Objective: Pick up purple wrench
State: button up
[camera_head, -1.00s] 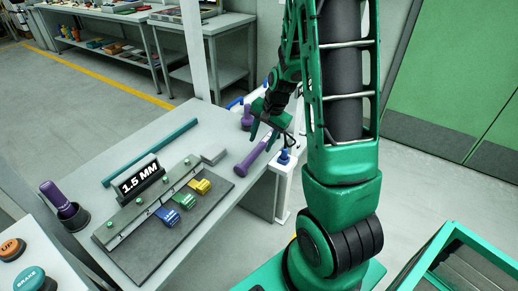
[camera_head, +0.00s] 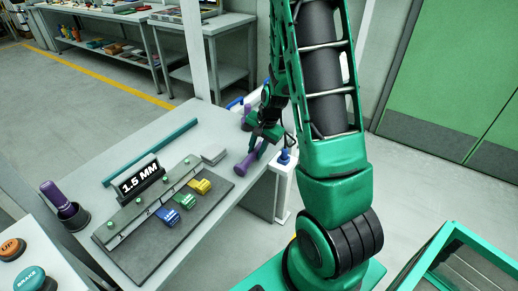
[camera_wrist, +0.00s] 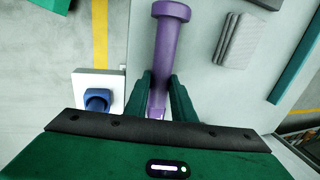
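The purple wrench (camera_head: 240,164), a rod with a thick round-ended handle, is at the bench's right edge. In the wrist view the wrench (camera_wrist: 166,40) runs from the top of the picture down between the two green fingers of my gripper (camera_wrist: 159,88). The fingers press close on both sides of its thinner shaft. In the head view my gripper (camera_head: 257,143) is at the wrench's far end and partly hides it. I cannot tell whether the wrench touches the bench top.
A grey bench (camera_head: 140,135) holds a dark fixture with blue, green and yellow blocks, a "1.5 MM" sign (camera_head: 140,176) and grey blocks (camera_head: 214,156). Another purple tool (camera_head: 247,118) stands behind my gripper. A white post with a blue knob (camera_head: 284,156) is close on the right.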

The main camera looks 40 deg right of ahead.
grip_shut()
jog(key=shift+r, duration=0.1)
jog(key=shift+r, duration=0.25)
notch_tip(320, 180, up, 4)
jog(key=shift+a+f, duration=0.1)
jog(key=shift+a, duration=0.05)
jog(key=s+a+r, duration=0.6)
jog(key=s+a, duration=0.1)
jog(key=a, duration=0.1)
jog(key=shift+s+a+r, duration=0.25)
jog(key=shift+s+a, duration=0.05)
